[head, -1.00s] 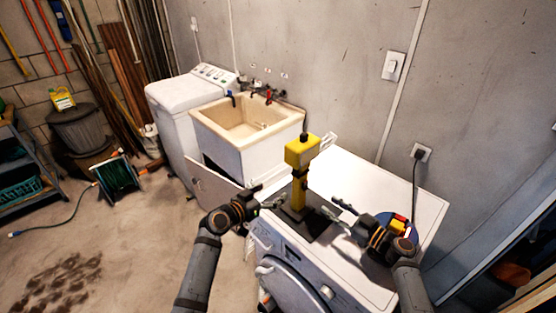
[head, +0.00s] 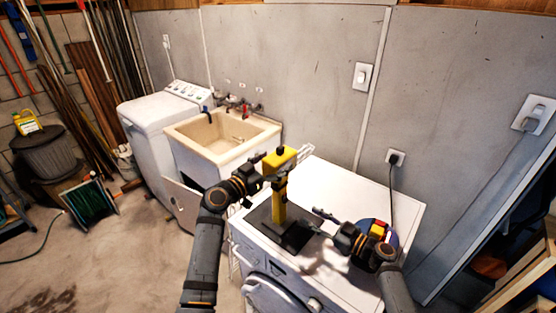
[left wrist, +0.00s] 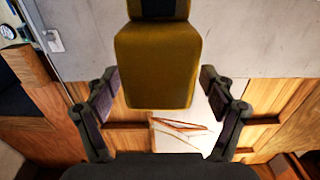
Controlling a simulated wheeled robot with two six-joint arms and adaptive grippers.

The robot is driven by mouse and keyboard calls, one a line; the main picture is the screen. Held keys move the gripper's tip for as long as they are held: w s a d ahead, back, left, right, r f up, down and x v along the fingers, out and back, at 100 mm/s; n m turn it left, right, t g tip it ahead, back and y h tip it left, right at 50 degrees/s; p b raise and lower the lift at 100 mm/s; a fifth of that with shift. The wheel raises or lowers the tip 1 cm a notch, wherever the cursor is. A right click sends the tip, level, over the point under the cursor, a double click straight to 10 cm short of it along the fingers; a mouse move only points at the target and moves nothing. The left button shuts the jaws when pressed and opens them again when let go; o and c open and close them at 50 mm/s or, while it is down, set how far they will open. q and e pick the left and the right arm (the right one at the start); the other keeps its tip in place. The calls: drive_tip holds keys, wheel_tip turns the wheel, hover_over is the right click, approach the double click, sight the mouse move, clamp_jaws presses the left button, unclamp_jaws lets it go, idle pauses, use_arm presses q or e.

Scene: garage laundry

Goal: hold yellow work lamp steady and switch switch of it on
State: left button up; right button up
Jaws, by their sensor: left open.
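The yellow work lamp (head: 278,207) stands upright on a dark base on top of the white washing machine (head: 350,188). Its yellow head has a black cap. My left gripper (head: 271,166) is at the lamp head, level with it. In the left wrist view the lamp head (left wrist: 158,65) lies between the spread fingers of the left gripper (left wrist: 160,98), with gaps on both sides. My right gripper (head: 317,223) appears open and empty, low to the right of the lamp post, apart from it. I cannot make out the lamp's switch.
A blue, red and yellow item (head: 379,230) is partly hidden behind my right wrist. A utility sink (head: 222,131) and a white top-loading washer (head: 160,108) stand to the left. A plugged-in cord (head: 391,190) hangs at the wall. The machine's back right top is clear.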

use_arm(q)
drive_tip(key=shift+x, duration=1.4)
